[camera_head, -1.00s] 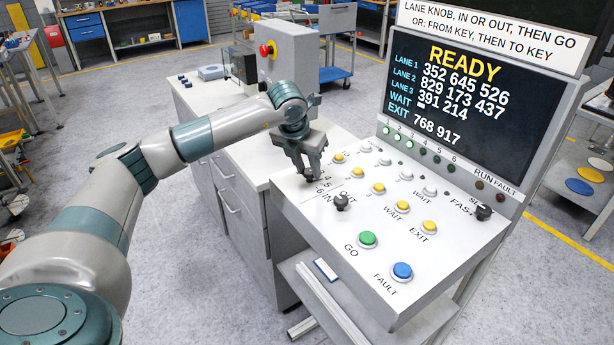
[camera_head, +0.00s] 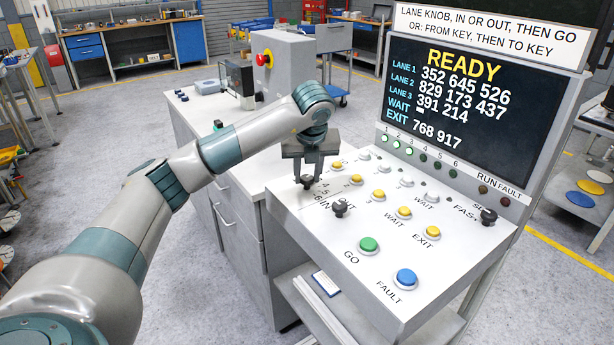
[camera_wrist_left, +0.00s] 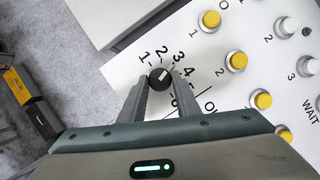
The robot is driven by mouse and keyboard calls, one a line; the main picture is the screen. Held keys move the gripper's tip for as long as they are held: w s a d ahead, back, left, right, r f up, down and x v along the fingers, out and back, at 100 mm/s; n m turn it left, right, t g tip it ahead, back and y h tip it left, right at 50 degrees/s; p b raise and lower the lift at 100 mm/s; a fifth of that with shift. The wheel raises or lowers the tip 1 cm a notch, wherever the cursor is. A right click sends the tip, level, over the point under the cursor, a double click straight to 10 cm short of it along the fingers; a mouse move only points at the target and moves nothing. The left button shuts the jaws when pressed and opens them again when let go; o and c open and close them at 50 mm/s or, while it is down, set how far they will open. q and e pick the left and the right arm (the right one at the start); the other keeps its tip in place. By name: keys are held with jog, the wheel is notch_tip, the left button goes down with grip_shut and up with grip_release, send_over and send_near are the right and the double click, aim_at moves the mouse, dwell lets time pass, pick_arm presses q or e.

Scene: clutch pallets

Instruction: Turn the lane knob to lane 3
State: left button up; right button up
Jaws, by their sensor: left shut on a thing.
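The lane knob (camera_head: 307,183) is a small black dial on the white sloping panel (camera_head: 362,290), with lane numbers printed around it. My left gripper (camera_head: 308,176) points down at it, shut on the knob. In the left wrist view the two fingers hold the lane knob (camera_wrist_left: 160,78) from both sides. Its white mark points up and right, roughly toward the printed 3; the exact setting is hard to tell. Fingers hide some lower numbers. A second black knob (camera_head: 340,208) stands beside the IN/OUT print. My right gripper is not in view.
The green GO button (camera_head: 369,245) and blue FAULT button (camera_head: 405,278) sit at the panel's front. Several yellow and white buttons fill its middle. The screen (camera_head: 455,105) reads READY. A grey box with a red button (camera_head: 264,60) stands on the bench behind my arm.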

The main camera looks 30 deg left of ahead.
pick_arm(q)
jog(key=shift+r, duration=0.15)
jog(key=o, duration=1)
jog(key=shift+d+r, duration=0.1)
jog(key=shift+r, duration=0.15)
jog(key=v, duration=1.6)
jog(key=shift+s+r+b, duration=0.2)
jog(key=shift+r+b, duration=0.05)
jog(key=shift+b, duration=0.1)
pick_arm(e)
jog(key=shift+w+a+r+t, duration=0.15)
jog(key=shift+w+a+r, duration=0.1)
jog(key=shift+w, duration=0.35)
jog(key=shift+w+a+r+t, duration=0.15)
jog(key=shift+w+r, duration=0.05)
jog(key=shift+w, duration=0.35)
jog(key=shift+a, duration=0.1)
